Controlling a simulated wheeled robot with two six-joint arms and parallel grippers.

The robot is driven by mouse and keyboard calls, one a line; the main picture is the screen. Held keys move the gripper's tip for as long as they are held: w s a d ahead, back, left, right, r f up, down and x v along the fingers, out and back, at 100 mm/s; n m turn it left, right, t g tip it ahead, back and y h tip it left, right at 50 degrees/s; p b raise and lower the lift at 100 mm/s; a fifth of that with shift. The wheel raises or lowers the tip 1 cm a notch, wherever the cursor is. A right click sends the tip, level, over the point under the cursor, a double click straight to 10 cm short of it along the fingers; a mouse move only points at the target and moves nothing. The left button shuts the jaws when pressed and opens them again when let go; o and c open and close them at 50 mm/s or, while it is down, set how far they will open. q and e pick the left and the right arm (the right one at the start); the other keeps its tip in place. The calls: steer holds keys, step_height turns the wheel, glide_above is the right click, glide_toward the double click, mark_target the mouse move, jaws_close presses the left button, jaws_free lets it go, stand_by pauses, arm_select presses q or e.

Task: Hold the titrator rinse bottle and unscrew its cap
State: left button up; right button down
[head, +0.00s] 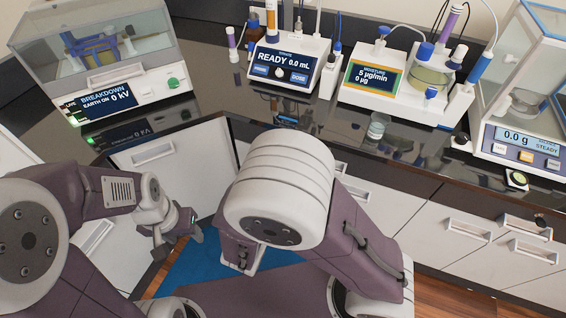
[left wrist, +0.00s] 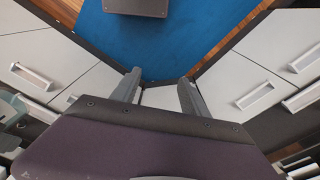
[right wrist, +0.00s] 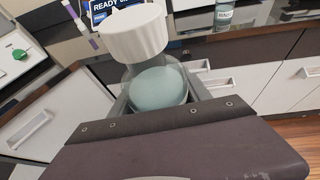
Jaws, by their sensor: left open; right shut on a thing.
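The rinse bottle (right wrist: 157,90) shows in the right wrist view as a clear body with pale teal contents. Its large white ribbed cap (right wrist: 137,33) is on its neck. My right gripper (right wrist: 158,76) is shut around the bottle's body, below the cap. In the head view the bottle and right fingers are hidden behind my right arm. My left gripper (head: 175,235) is open and empty, left of my right arm; its two spread fingers (left wrist: 160,88) show over the floor in the left wrist view. It is apart from the bottle.
A dark counter carries a breakdown tester (head: 105,85), a titrator reading READY (head: 290,65), a moisture titrator (head: 405,80) and a balance (head: 520,140). A small jar (head: 377,128) stands near the counter's front edge. White drawers (head: 450,230) lie below; a blue mat (left wrist: 165,45) covers the floor.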

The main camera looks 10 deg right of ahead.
arm_select(q)
steer(key=w+d+r+m+g, duration=0.1)
steer(key=w+d+r+m, duration=0.25)
steer(key=r+m, duration=0.55)
steer(key=w+d+r+m, duration=0.2)
steer(key=d+r+m, duration=0.3)
steer(key=m, duration=0.8)
steer(key=w+d+r+m+g, duration=0.1)
steer(key=w+d+r+m, duration=0.25)
steer(key=r+m, duration=0.55)
steer(key=s+d+m, duration=0.1)
steer(key=d+m, duration=0.1)
steer(key=d, duration=0.2)
steer(key=s+d+m, duration=0.1)
steer(key=d+m, duration=0.1)
steer(key=d, duration=0.2)
steer(key=s+d+r+m+t, duration=0.1)
steer(key=d+m, duration=0.1)
steer(key=d, duration=0.3)
steer(key=shift+s, duration=0.1)
step_height(320, 180, down, 8)
steer(key=shift+a, duration=0.1)
steer(key=shift+c, duration=0.3)
